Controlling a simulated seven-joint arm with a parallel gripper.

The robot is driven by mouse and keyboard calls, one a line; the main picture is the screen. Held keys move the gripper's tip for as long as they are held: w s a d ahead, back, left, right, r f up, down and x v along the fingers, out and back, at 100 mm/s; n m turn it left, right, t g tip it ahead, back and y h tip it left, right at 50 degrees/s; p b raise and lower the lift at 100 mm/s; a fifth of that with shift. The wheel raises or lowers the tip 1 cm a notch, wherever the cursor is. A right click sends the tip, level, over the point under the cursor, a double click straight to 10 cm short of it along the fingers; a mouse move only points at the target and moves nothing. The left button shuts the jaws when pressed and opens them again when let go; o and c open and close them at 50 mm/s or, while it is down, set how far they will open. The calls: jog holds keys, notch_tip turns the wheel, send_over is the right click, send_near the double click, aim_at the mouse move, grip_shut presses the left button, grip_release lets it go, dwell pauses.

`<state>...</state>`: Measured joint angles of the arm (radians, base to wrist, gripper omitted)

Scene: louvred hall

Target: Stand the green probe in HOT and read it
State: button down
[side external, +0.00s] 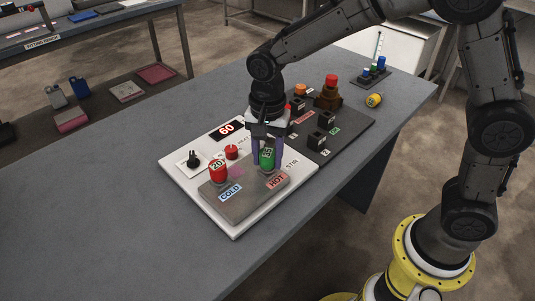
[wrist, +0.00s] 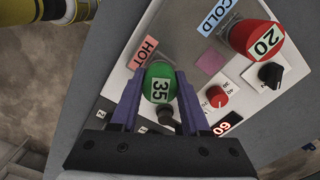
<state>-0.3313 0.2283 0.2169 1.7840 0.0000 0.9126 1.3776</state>
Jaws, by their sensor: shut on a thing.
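The green probe (side external: 267,158), marked 35, is upright over the HOT end of the grey block (side external: 234,206), just behind the HOT label (side external: 277,182). My gripper (side external: 268,152) is shut on it, one purple finger on each side. The wrist view shows the green top (wrist: 160,82) between the fingers, beside the HOT label (wrist: 143,52). Its lower end is hard to see, so I cannot tell how deep it sits. A red probe (side external: 218,172), marked 20, stands at the COLD end by the COLD label (side external: 230,192). The display (side external: 227,130) reads 60.
The white panel (side external: 234,231) also carries a black knob (side external: 193,160) and a red knob (side external: 232,152). Behind it lies a dark board (side external: 345,136) with several black blocks and a brown-and-red piece (side external: 329,93). A yellow object (side external: 374,100) lies beyond. The table's left part is clear.

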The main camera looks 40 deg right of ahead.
jog(key=shift+c, duration=1.5)
grip_release()
jog(key=shift+r, duration=0.15)
jog(key=shift+r, duration=2.4)
